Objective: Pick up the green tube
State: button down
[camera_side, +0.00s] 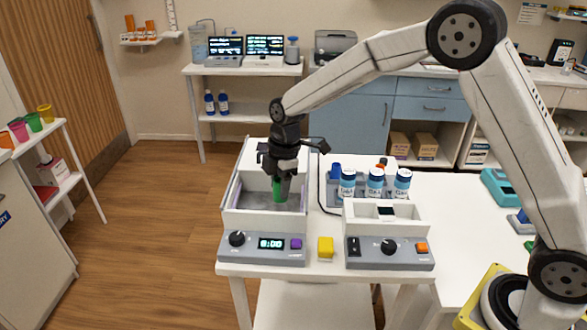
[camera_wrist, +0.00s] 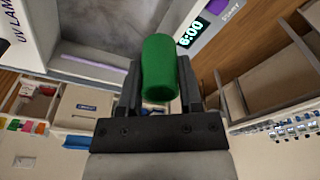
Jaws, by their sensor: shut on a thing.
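The green tube (camera_side: 277,189) is upright in the side view, between the fingers of my gripper (camera_side: 281,182), over the grey basin of the white box with the timer. In the wrist view the green tube (camera_wrist: 160,68) sits between the two dark fingers of my gripper (camera_wrist: 158,85), which are shut on it. The fingers hide part of the tube in the side view. I cannot tell whether its lower end touches the basin floor.
The white box (camera_side: 231,213) has raised walls around the basin. To its right stand several blue-capped bottles (camera_side: 375,183) and a second white device (camera_side: 411,226) with a dial. A yellow block (camera_side: 325,247) sits between the two control panels.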

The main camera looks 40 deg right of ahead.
jog(key=s+d+r, duration=0.1)
jog(key=s+r, duration=0.2)
jog(key=s, duration=0.5)
jog(key=shift+s+r, duration=0.3)
jog(key=shift+r, duration=0.05)
jog(key=shift+d, duration=0.1)
jog(key=shift+r, duration=0.15)
